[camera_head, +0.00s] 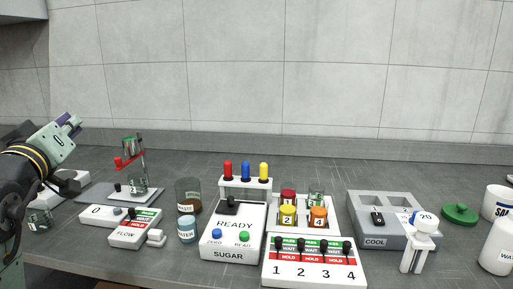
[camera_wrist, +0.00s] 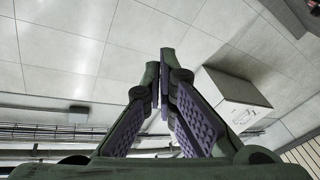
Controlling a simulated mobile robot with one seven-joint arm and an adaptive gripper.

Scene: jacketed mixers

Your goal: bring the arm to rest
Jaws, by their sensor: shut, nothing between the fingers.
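My gripper (camera_head: 72,123) is at the left edge in the head view, raised above the bench and pointing up and to the right. In the wrist view my gripper (camera_wrist: 162,82) shows its two fingers with purple pads, tips together and nothing between them. The wrist view looks at a tiled ceiling or wall with a white box and pipes, away from the bench. My gripper touches nothing on the bench that I can see.
A COOL block (camera_head: 392,222) and white jars (camera_head: 497,246) stand right. The air above the bench is clear.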

